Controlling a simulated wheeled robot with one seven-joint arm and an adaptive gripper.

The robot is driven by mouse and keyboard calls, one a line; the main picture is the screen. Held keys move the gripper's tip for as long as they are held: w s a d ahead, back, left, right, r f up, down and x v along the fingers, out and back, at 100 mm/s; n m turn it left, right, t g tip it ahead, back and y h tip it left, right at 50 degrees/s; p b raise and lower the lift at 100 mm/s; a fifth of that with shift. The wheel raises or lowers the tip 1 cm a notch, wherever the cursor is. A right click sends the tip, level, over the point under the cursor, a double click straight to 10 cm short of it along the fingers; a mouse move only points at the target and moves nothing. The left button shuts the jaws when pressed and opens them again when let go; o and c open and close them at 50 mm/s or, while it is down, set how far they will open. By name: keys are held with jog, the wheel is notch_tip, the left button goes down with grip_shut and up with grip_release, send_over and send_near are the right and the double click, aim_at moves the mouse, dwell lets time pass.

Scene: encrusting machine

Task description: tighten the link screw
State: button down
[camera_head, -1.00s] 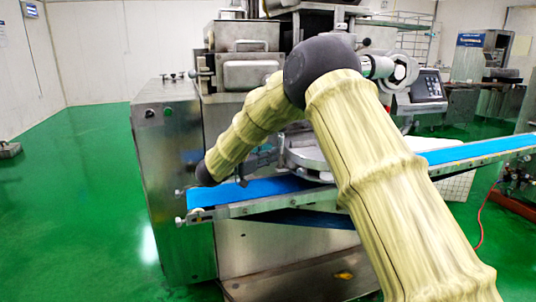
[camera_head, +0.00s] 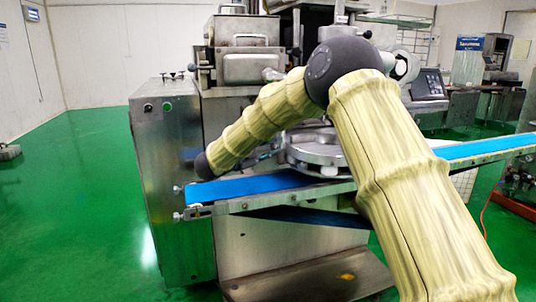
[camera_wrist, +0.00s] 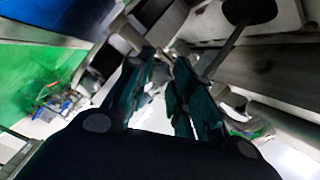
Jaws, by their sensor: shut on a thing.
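The encrusting machine (camera_head: 172,190) is a steel unit with a blue conveyor belt (camera_head: 250,188) across its front and a round metal plate (camera_head: 318,150) above the belt. My gripper (camera_wrist: 163,70) shows in the wrist view, its two dark teal fingers reaching forward close together. It is shut on a small part at the machine, which I take to be the link screw. That part is mostly hidden between the fingertips and hard to make out.
The belt frame runs under my wrist. A lidded steel box (camera_head: 250,68) stands above the forearm, and a control panel (camera_head: 427,84) is to the right. The green floor (camera_head: 75,200) at the left is open. In the wrist view, machine metal is close around the fingers.

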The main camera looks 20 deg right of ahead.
jog(key=m+b, duration=0.1)
jog(key=m, duration=0.1)
jog(key=m+b, duration=0.2)
jog(key=shift+f+m+b, duration=0.3)
jog(key=shift+f, duration=0.05)
jog(key=m+b, duration=0.5)
jog(key=shift+f+m, duration=0.1)
jog(key=shift+m, duration=0.2)
jog(key=shift+m+b, duration=4.9)
jog(key=shift+b, duration=1.25)
jog(key=c, duration=1.2)
grip_release()
jog(key=shift+r, duration=0.2)
jog(key=shift+c, duration=0.2)
jog(key=shift+r, duration=0.1)
